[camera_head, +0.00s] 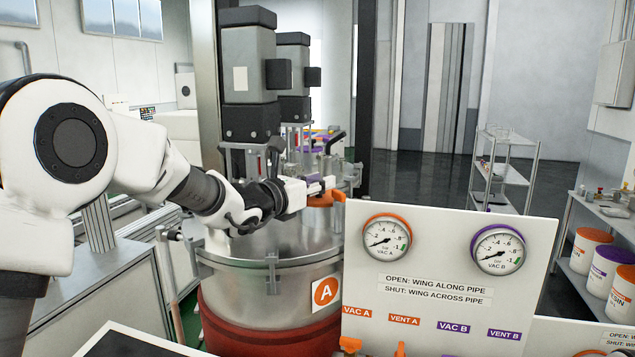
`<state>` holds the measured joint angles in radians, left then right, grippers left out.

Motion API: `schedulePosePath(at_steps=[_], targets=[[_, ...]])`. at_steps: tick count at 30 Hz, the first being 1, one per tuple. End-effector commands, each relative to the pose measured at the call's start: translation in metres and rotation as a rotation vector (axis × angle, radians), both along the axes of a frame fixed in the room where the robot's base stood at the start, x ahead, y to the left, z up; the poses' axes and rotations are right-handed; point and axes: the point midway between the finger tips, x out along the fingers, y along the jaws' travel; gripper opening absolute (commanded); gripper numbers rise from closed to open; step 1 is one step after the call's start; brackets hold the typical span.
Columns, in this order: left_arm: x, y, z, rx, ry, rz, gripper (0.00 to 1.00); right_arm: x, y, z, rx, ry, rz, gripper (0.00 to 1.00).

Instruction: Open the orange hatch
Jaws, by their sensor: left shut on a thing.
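The steel vessel (285,283) with the orange "A" sign stands in the middle of the camera_head view. A small orange part of the hatch (321,201) shows over the right side of its lid, just above the white gauge panel. My left arm reaches across the lid from the left. My left gripper (318,187) is shut on the orange hatch part. The fingers and the panel hide much of the hatch, so I cannot tell how far it is raised. My right gripper is not in view.
The gauge panel (448,240) stands close in front on the right, with two dials and orange and purple labels. A tall motor unit (249,75) rises behind my left wrist. A wire shelf (503,165) and several white drums stand at the right; the floor behind is clear.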

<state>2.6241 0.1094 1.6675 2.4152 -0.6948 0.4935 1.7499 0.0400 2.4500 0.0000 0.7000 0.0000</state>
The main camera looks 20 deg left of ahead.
Motion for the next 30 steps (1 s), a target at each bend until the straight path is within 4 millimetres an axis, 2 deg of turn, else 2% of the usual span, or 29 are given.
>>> schedulePosePath(at_steps=[8, 18, 30], targets=[[0.005, 0.000, 0.010, 0.003, 0.115, 0.002, 0.00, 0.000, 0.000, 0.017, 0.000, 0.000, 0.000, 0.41], [0.019, 0.000, 0.023, 0.001, 0.105, 0.001, 0.00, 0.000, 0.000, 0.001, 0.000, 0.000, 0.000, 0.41], [0.033, 0.000, 0.034, 0.000, 0.108, 0.001, 0.00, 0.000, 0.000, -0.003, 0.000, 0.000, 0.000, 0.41]])
